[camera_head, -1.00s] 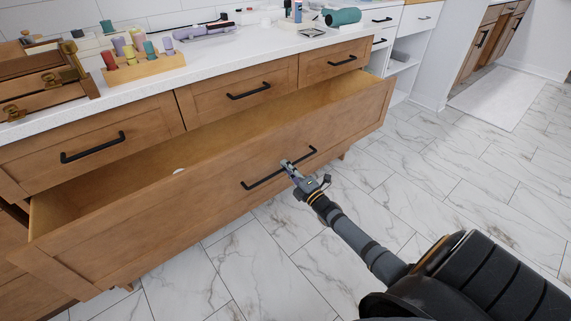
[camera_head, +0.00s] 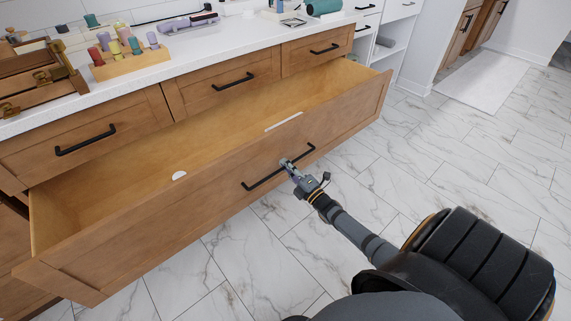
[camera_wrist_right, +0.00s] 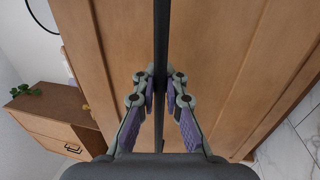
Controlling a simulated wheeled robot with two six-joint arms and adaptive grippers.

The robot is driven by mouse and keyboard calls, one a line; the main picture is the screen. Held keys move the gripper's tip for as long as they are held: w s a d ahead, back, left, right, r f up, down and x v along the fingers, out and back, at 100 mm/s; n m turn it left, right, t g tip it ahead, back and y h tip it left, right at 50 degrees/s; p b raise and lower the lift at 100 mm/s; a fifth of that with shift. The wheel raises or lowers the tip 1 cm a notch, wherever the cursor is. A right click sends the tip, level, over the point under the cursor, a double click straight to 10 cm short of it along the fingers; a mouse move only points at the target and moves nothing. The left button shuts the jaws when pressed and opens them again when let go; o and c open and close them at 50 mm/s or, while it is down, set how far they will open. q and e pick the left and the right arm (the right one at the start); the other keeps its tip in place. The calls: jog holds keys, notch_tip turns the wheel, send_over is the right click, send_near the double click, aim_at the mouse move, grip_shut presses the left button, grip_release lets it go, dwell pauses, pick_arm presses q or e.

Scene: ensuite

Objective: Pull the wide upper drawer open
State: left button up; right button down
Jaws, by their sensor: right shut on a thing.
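The wide upper drawer (camera_head: 215,195) is a brown wooden drawer standing far out from the cabinet below a row of small drawers. Its inside shows, with a small white round thing (camera_head: 179,175) and a flat white strip (camera_head: 284,122) in it. Its black bar handle (camera_head: 262,181) is on the front panel. My right gripper (camera_head: 287,164) is shut on the handle near its right end. In the right wrist view the fingers (camera_wrist_right: 160,88) close on both sides of the black bar (camera_wrist_right: 161,40). My left gripper is not in view.
Above the drawer, a white countertop (camera_head: 200,65) holds a wooden rack with colored bottles (camera_head: 130,62), a wooden organizer (camera_head: 40,80) and a teal roll (camera_head: 323,7). Marble-tiled floor (camera_head: 250,255) is clear in front of the drawer. A white rug (camera_head: 482,80) lies at the back right.

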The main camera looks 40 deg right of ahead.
jog(key=shift+f, duration=0.15)
jog(key=c, duration=1.4)
grip_release()
jog(key=shift+s, duration=0.1)
jog(key=v, duration=1.1)
jog(key=shift+s+d, duration=0.15)
jog(key=shift+s, duration=0.25)
jog(key=shift+f, duration=0.1)
